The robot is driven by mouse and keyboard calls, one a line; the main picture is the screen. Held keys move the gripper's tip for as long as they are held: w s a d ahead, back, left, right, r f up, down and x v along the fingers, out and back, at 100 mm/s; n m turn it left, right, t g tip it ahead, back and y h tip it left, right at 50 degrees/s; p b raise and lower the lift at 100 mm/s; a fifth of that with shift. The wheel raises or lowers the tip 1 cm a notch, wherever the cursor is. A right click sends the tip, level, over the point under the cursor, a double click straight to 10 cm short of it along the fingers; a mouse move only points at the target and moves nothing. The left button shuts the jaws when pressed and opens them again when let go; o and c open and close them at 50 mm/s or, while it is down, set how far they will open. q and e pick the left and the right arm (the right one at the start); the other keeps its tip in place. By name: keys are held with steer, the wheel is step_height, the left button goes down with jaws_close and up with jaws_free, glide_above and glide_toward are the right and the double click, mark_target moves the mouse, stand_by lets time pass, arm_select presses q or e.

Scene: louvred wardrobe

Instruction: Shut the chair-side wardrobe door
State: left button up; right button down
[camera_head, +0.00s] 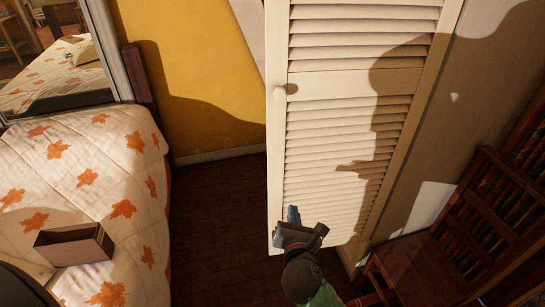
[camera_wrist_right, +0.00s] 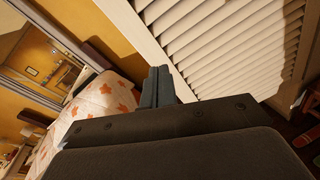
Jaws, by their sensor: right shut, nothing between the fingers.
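The chair-side wardrobe door (camera_head: 335,150) is a tall cream louvred panel in the head view, with a round knob (camera_head: 280,91) near its left edge. It seems to stand ajar, but how far is unclear. My right gripper (camera_head: 293,215) is shut and empty in front of the door's lower left part, well below the knob. In the right wrist view the closed fingers (camera_wrist_right: 158,82) appear beside the edge of the louvred door (camera_wrist_right: 215,45). I cannot tell whether they touch it. My left gripper is not in view.
A dark wooden chair (camera_head: 420,265) stands at the lower right, close to the wardrobe's beige side (camera_head: 485,90). A bed (camera_head: 100,200) with a leaf-patterned cover, holding an open brown box (camera_head: 75,246), fills the left. Dark bare floor (camera_head: 215,220) lies between bed and door.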

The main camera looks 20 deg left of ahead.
steer(key=a+r+n+y+p, duration=0.1)
steer(key=a+r+n+y, duration=0.15)
steer(key=n, duration=0.25)
steer(key=p, duration=0.6)
glide_toward(271, 160)
steer(key=shift+t, duration=0.3)
steer(key=x, duration=0.6)
steer(key=shift+s+a, duration=0.1)
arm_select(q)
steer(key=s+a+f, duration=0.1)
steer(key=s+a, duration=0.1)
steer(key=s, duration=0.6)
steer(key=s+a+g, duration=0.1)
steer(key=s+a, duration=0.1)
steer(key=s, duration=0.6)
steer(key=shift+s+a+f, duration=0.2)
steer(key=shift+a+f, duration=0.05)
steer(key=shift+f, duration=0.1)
arm_select(e)
steer(key=shift+w+a+f, duration=0.15)
steer(key=shift+w+a, duration=0.05)
steer(key=shift+w, duration=0.25)
